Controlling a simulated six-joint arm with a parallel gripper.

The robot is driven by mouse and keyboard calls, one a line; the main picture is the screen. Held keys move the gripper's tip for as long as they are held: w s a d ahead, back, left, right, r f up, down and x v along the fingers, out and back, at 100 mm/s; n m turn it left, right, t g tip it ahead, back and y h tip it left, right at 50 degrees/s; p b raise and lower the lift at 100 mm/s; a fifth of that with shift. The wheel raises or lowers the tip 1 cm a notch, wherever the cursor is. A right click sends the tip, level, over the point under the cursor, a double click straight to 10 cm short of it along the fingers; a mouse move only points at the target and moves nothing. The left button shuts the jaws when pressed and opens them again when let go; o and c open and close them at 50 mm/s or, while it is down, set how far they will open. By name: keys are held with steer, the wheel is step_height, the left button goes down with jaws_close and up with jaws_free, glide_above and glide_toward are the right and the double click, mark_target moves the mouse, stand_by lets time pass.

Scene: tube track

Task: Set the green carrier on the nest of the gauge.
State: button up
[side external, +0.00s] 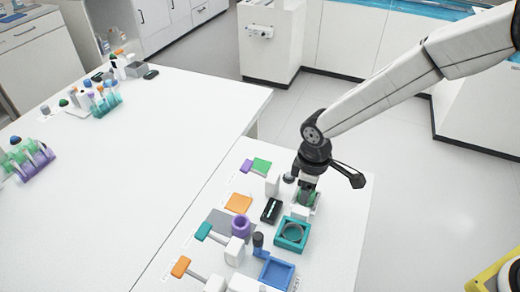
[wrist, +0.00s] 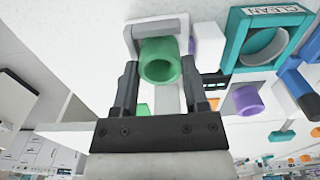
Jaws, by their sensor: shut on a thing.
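The green carrier (wrist: 160,62) is a hollow green cylinder with its open end toward the wrist camera. It sits between the fingertips of my gripper (wrist: 158,72), which is shut on it. In the side external view my gripper (side external: 307,192) points down at the right part of the near table, and the carrier is mostly hidden there. A white, grey-lined square holder (wrist: 143,28) shows right behind the carrier in the wrist view. I cannot tell whether the carrier touches it, or whether this holder is the gauge's nest.
A teal tray (side external: 280,244) marked CLEAN stands close to my gripper, with a blue tray (side external: 266,284) nearer the camera. A purple cup (side external: 241,227), a black device (side external: 271,211) and coloured-ended handles stand to the left. The large left table (side external: 120,165) is mostly clear.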

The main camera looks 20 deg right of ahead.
steer(key=o, duration=1.1)
steer(key=shift+s+a, duration=0.1)
steer(key=shift+r, duration=3.9)
